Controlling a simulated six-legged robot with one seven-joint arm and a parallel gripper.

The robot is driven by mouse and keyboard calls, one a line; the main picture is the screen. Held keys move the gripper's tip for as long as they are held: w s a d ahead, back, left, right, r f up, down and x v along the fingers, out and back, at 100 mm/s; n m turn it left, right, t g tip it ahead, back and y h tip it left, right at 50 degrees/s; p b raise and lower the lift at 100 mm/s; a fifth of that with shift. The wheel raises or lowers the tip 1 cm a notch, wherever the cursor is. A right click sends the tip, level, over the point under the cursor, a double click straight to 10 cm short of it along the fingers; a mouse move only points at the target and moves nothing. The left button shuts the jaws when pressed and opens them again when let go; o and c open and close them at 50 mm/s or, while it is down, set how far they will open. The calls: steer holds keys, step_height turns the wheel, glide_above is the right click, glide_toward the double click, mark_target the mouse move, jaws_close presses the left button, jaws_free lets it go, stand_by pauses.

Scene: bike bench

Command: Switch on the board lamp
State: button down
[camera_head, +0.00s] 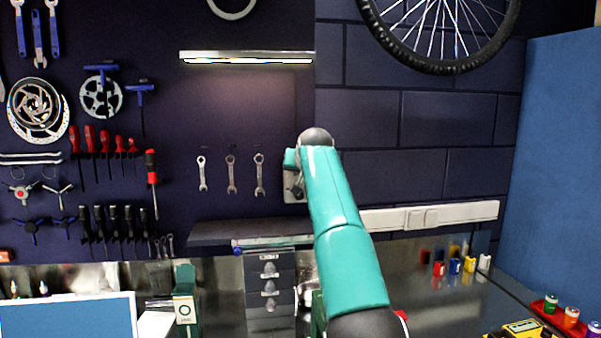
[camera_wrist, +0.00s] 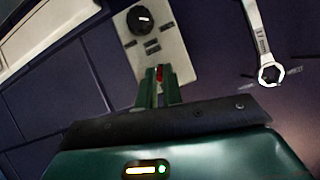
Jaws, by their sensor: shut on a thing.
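The board lamp (camera_head: 248,57) is a long strip on the dark tool board, and its lower edge glows white. A pale switch plate (camera_head: 291,187) shows partly behind my arm. In the wrist view the same plate (camera_wrist: 176,42) carries a round black knob (camera_wrist: 140,19), small dark labels and a small red switch piece (camera_wrist: 159,72). My gripper (camera_wrist: 159,80) is at the plate's lower end, its green fingers shut on the red piece. The fingers hide most of that piece. My arm hides the gripper in the head view.
Several wrenches (camera_head: 231,174) hang left of the plate; one wrench (camera_wrist: 262,45) is close by in the wrist view. A dark shelf (camera_head: 215,233) juts out below. A white socket strip (camera_head: 450,214) runs along the wall to the right. A bike wheel (camera_head: 440,65) hangs above.

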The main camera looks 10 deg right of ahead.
stand_by(0.3)
steer(key=c, duration=1.5)
jaws_free()
steer(key=shift+c, duration=0.2)
steer(key=v, duration=1.3)
steer(key=shift+s, duration=0.35)
steer(key=shift+r, duration=0.15)
